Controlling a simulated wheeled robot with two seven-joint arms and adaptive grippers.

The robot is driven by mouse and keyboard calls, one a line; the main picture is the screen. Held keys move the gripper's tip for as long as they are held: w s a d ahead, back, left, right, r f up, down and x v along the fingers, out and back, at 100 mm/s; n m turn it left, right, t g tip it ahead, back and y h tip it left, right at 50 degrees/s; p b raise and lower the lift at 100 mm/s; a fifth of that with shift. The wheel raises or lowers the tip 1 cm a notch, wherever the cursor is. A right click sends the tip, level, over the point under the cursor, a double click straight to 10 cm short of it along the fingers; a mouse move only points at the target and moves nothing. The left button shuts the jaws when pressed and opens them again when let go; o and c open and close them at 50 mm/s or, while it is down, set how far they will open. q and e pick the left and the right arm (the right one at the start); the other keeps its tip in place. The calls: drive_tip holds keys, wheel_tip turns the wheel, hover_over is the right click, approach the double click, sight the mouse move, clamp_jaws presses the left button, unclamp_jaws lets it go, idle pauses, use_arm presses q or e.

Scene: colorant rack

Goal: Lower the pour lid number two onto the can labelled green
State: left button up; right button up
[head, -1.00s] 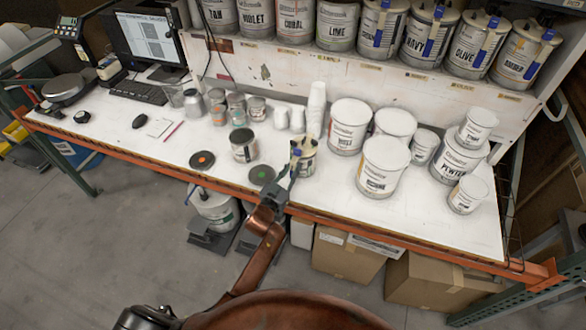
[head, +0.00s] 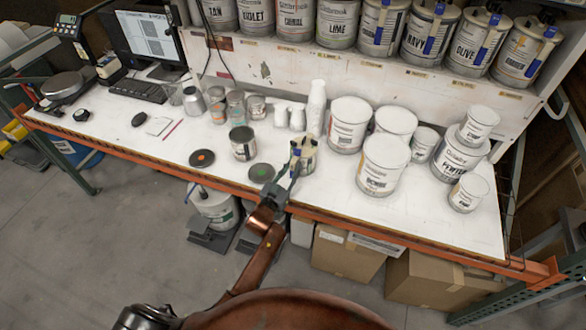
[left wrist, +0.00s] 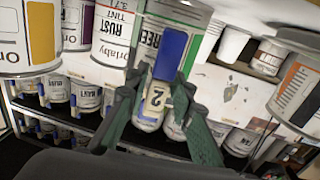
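A can labelled green (head: 309,162) stands near the front edge of the workbench. Its label, partly hidden, ends in "REEN" in the left wrist view (left wrist: 150,38). The pour lid number two shows there as a blue handle (left wrist: 171,52) with a pale tag (left wrist: 157,97) marked 2. In the head view the lid (head: 304,141) is at the can's top; I cannot tell whether it is seated or just above. My left gripper (head: 293,172) is in front of the can. Its fingers (left wrist: 160,85) are closed around the handle. My right gripper is not in view.
A black disc with a green spot (head: 261,173) and one with an orange spot (head: 201,158) lie left of the can. A smaller can (head: 243,146) stands behind them. White tubs (head: 383,168) crowd the right. The shelf above holds several labelled cans.

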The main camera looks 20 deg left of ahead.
use_arm(q)
drive_tip(key=o, duration=0.3)
drive_tip(key=shift+o, duration=0.2)
drive_tip(key=shift+s+a+f, duration=0.1)
drive_tip(key=shift+s+a, duration=0.05)
drive_tip(key=shift+s, duration=0.4)
drive_tip(key=s+a, duration=0.1)
drive_tip(key=s, duration=0.9)
drive_tip(key=shift+s+a, duration=0.35)
drive_tip(key=shift+s, duration=0.05)
